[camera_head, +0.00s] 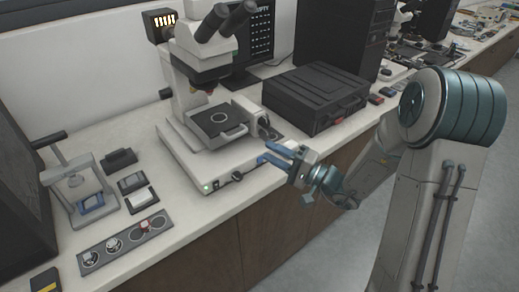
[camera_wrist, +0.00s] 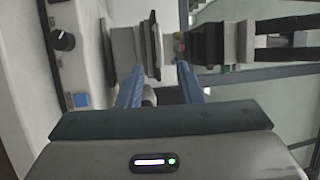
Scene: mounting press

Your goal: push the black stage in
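In the wrist view the picture is turned sideways, and what looks like the stage shows edge-on as a thin dark plate (camera_wrist: 154,46) beyond the fingertips. My gripper (camera_head: 264,151) is at the right front of the microscope base, in front of the stage and apart from it as far as I can tell. Its blue fingers are spread with nothing between them; they also show in the wrist view (camera_wrist: 161,80).
A black case (camera_head: 316,98) lies on the bench right of the microscope. A small press (camera_head: 78,180) with a blue piece stands at the left. A grey strip with round samples (camera_head: 125,246) lies at the front left. The bench's front edge runs below my gripper.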

